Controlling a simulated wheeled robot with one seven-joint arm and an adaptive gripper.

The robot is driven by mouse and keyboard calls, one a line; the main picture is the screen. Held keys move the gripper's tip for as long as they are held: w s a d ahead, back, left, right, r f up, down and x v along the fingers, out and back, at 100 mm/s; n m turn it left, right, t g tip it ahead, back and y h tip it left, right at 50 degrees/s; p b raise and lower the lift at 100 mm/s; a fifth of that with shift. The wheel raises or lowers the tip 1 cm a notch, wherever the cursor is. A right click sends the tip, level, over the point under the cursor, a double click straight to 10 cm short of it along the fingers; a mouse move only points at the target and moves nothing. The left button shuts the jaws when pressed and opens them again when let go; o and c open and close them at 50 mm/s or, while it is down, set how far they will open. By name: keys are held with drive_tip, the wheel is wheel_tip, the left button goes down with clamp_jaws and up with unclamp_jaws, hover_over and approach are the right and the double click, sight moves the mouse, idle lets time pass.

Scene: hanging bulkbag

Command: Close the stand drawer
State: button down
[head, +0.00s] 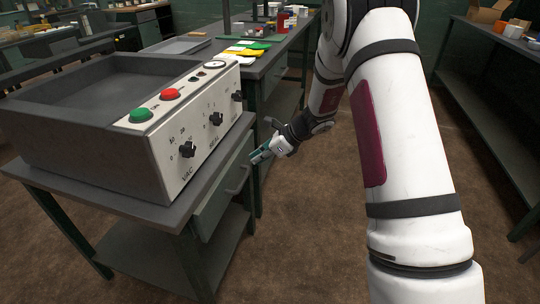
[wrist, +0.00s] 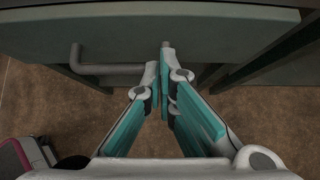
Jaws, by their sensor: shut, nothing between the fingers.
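The stand drawer has a grey-green front (head: 218,204) under the top of the stand, with a bar handle (head: 238,181) on it. In the wrist view the drawer front (wrist: 220,38) spans the top of the picture, and the handle (wrist: 108,69) is left of my fingers.
A grey machine (head: 150,125) with knobs and red and green buttons sits on the stand (head: 90,200). A workbench (head: 262,62) with coloured cloths and bottles stands behind. Another bench (head: 490,85) runs along the right. Brown floor between them is clear.

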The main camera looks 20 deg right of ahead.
sight(238, 156)
drive_tip(key=shift+w+a+r, duration=0.1)
drive_tip(key=shift+w+a, duration=0.35)
drive_tip(key=shift+a, duration=0.15)
drive_tip(key=shift+w+a+r, duration=0.1)
drive_tip(key=shift+w+a, duration=0.3)
drive_tip(key=shift+a, duration=0.2)
drive_tip(key=shift+w+a, duration=0.75)
drive_tip(key=shift+a, duration=0.35)
